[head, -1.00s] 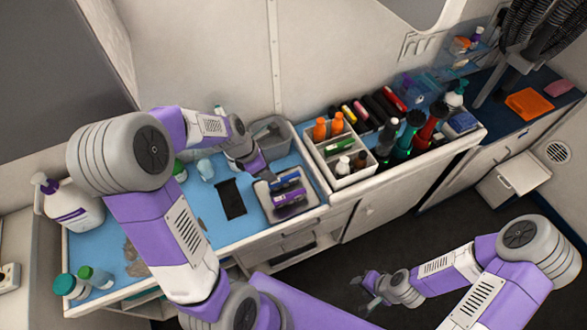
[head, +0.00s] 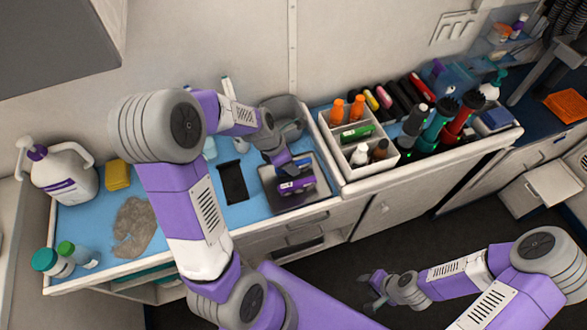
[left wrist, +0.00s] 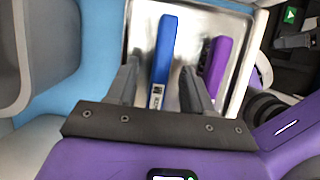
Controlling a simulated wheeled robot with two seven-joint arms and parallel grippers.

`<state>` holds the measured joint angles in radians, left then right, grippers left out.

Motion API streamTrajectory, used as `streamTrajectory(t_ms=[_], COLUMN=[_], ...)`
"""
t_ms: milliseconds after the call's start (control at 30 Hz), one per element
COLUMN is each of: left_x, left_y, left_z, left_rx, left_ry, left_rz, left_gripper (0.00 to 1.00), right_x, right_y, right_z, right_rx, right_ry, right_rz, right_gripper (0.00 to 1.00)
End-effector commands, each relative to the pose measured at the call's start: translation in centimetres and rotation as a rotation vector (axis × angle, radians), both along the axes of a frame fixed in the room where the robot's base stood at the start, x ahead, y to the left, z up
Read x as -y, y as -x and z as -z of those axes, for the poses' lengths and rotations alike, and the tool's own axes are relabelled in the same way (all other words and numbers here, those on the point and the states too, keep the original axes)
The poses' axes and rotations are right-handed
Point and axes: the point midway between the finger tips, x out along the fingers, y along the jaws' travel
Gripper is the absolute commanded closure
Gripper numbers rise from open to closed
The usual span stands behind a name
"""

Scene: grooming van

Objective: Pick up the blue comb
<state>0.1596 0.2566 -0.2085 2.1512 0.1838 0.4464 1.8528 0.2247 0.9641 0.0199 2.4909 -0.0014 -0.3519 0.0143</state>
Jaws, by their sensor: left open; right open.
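The blue comb (left wrist: 164,62) lies in a shiny metal tray (left wrist: 185,12) beside a purple item (left wrist: 217,62). In the head view the tray (head: 324,190) stands on the blue counter mat, and the comb (head: 301,164) is partly hidden by my left gripper (head: 287,168). In the left wrist view my left gripper (left wrist: 160,88) is open, with the comb lined up between its two fingers. I cannot tell how far the fingertips are above it. My right gripper (head: 374,287) is open and empty, low over the dark floor.
A black flat item (head: 233,183) lies left of the tray. A white divided caddy (head: 345,172) with bottles stands close on the right, and a grey bin (head: 284,117) behind. A spray jug (head: 60,175) and a clump of fur (head: 134,222) are farther left.

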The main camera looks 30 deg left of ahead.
Motion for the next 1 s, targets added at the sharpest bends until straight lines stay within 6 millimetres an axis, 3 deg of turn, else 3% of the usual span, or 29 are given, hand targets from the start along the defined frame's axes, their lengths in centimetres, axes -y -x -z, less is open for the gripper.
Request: streamTrajectory(t_ms=[33,167,700,1000], left_x=[0.4,0.7,0.8,0.8], left_y=[-0.2,-0.7,-0.7,-0.7], left_z=[1.3,2.6,2.7,2.7], left_rx=[-0.002,-0.002,0.0,0.0], left_ry=[0.001,0.0,0.0,0.0], left_rz=[0.001,-0.001,0.0,0.0], left_gripper=[0.49,0.49,0.5,0.96], right_x=[0.0,0.0,0.0,0.0], right_y=[0.0,0.0,0.0,0.0], right_z=[0.9,1.5,1.3,1.3], right_rx=[0.0,0.0,0.0,0.0], right_ry=[0.0,0.0,0.0,0.0], right_rz=[0.0,0.0,0.0,0.0], right_gripper=[0.57,0.57,0.57,0.57])
